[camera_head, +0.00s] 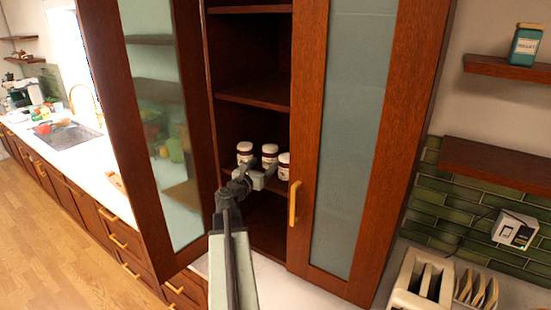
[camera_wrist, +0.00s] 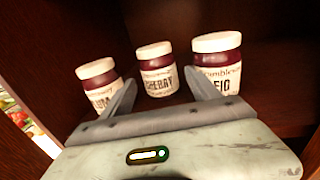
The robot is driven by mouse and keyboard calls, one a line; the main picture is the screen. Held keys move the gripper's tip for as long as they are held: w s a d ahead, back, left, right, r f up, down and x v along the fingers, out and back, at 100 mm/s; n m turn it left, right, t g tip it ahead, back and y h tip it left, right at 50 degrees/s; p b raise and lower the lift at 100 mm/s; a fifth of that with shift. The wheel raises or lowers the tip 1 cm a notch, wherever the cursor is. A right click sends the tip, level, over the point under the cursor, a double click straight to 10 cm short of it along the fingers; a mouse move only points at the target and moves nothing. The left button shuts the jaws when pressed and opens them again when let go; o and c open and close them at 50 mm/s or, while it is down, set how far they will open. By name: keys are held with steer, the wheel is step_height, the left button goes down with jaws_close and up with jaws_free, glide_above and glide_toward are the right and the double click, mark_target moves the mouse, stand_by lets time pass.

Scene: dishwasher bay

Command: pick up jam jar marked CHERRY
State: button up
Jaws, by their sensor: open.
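The jam jar marked CHERRY (camera_wrist: 157,70) stands in the middle of a row of three on a cabinet shelf. It has a white lid, dark red contents and a pale label, and it also shows in the head view (camera_head: 270,151). My gripper (camera_wrist: 164,88) is open and empty-looking, its fingers pointing at the CHERRY jar, one to each side in the wrist view. It also shows in the head view (camera_head: 258,170), in front of the jars. I cannot tell whether the fingertips reach beside the jar or stop short.
A jar with a partly hidden label (camera_wrist: 98,84) stands left of it and a FIG jar (camera_wrist: 217,62) right, close to my fingers. The left cabinet door (camera_head: 165,130) is open; the right glass door (camera_head: 345,140) borders the opening. A shelf board (camera_head: 255,94) lies above.

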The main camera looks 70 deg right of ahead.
mark_target(266, 160)
steer(key=shift+w+d+f, duration=0.1)
steer(key=shift+w+d, duration=0.05)
steer(key=shift+d, duration=1.5)
steer(key=d, duration=0.4)
steer(key=shift+s+d+f, duration=0.1)
steer(key=shift+s+d, duration=0.1)
steer(key=shift+s, duration=0.05)
steer(key=shift+a, duration=0.15)
steer(key=shift+c, duration=0.9)
jaws_close()
